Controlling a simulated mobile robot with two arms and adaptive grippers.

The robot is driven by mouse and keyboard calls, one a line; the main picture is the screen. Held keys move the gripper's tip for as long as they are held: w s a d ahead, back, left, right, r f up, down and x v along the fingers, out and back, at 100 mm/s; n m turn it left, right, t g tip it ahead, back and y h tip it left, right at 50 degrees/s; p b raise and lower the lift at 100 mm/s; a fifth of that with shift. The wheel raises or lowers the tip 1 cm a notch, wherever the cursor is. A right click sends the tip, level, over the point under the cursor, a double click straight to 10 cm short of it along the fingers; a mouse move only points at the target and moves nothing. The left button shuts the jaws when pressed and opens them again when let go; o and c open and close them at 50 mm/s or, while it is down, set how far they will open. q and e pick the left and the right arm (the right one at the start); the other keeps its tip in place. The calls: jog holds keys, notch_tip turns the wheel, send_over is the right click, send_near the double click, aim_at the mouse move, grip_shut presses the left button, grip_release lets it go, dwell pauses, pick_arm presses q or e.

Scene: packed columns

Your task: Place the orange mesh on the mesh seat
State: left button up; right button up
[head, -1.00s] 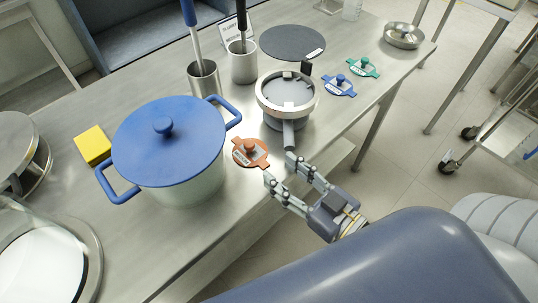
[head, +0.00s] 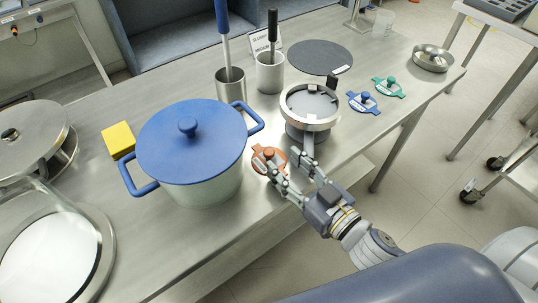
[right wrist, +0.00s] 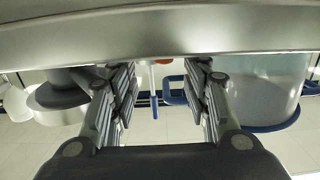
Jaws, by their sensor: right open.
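The orange mesh (head: 263,162) is a small disc with tabs, a knob and a pale label, lying on the steel table. The mesh seat appears to be the round metal ring (head: 286,108) on a grey bowl with a handle, just right of and behind the mesh. My right gripper (head: 284,162) is open and empty at the orange mesh's right front edge; one finger overlaps the mesh in the head view, and I cannot tell whether they touch. In the right wrist view, a sliver of orange (right wrist: 163,61) shows between the open fingers. My left gripper is out of view.
A blue-lidded pot (head: 190,150) stands close left of the mesh. Blue (head: 362,103) and green (head: 388,87) meshes, a steel dish (head: 433,60) and a dark round mat (head: 320,55) lie farther back. Two utensil cups stand behind. The table's front edge is near my gripper.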

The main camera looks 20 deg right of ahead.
aim_at(273, 155)
jog(key=shift+p+x, duration=0.75)
jog(key=shift+x, duration=1.9)
jog(key=shift+w+a+f, duration=0.2)
jog(key=shift+w+a, duration=0.2)
jog(key=shift+w, duration=0.05)
grip_shut()
